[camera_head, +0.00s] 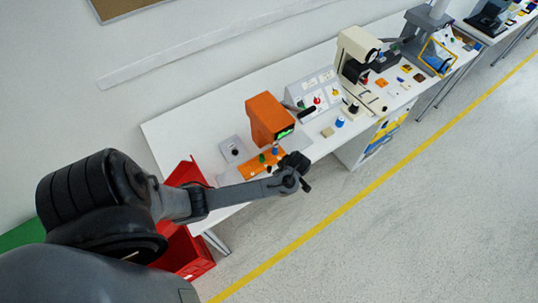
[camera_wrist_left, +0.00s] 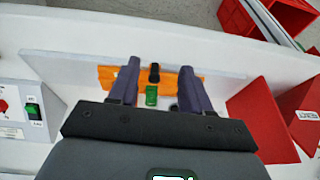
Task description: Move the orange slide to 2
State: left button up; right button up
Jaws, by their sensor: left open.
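An orange plate (camera_head: 262,164) lies on the white table in front of an orange device (camera_head: 267,118) with a green display. It also shows in the left wrist view (camera_wrist_left: 108,79), with a black upright part (camera_wrist_left: 154,72) and a green part (camera_wrist_left: 152,95) on it. Number markings are too small to read. My left gripper (camera_head: 298,172) is at the table's front edge, close to the plate in the head view. In the left wrist view its two fingers (camera_wrist_left: 160,70) are apart, with the black and green parts showing between them. My right gripper is not seen.
A grey sloped panel (camera_head: 315,92) with knobs and a cream machine (camera_head: 357,55) stand further right along the table. A red bin (camera_head: 185,252) is below on the left. In the wrist view, a red wedge-shaped part (camera_wrist_left: 262,115) is right of the fingers.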

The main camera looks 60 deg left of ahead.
aim_at(270, 168)
pick_arm(q)
jog(key=a+r+n+p, duration=0.3)
jog(key=a+r, duration=0.1)
jog(key=r, duration=0.1)
jog(key=shift+g, duration=0.3)
jog(key=b+x, duration=0.2)
jog(key=x, duration=0.8)
jog(key=shift+w+a+f, duration=0.15)
jog(key=shift+a+f, duration=0.05)
jog(key=shift+f, duration=0.2)
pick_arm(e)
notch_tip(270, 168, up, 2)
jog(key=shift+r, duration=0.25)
pick_arm(q)
jog(key=shift+c, duration=0.3)
grip_shut()
